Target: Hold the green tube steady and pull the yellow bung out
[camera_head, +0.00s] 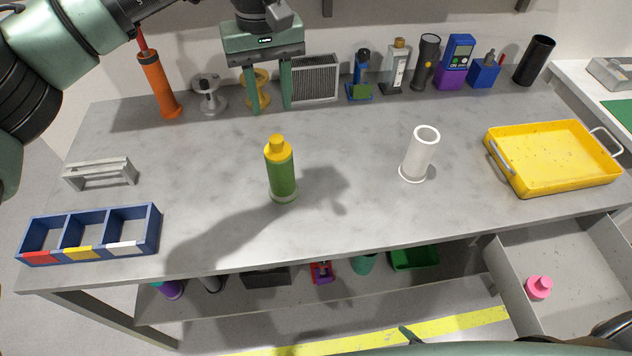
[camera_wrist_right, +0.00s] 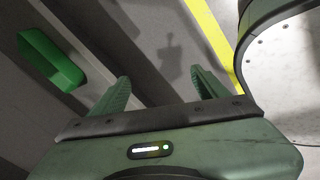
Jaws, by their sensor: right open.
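The green tube (camera_head: 281,178) stands upright near the middle of the grey table. The yellow bung (camera_head: 278,147) sits in its top end. My left gripper (camera_head: 268,108) hangs above and behind the tube in the head view, fingers pointing down and apart, with nothing between them. It touches neither the tube nor the bung. My right gripper (camera_wrist_right: 160,88) shows in the right wrist view with its fingers spread and empty, over the floor and away from the tube. Only a small dark-green tip at the bottom edge of the head view may belong to that arm.
A white hollow cylinder (camera_head: 417,158) stands right of the tube. A yellow tray (camera_head: 553,188) is at the right, and a blue three-part box (camera_head: 88,252) at front left. Several tools line the back edge. An open drawer (camera_head: 590,262) juts out front right, holding a pink object (camera_head: 538,288).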

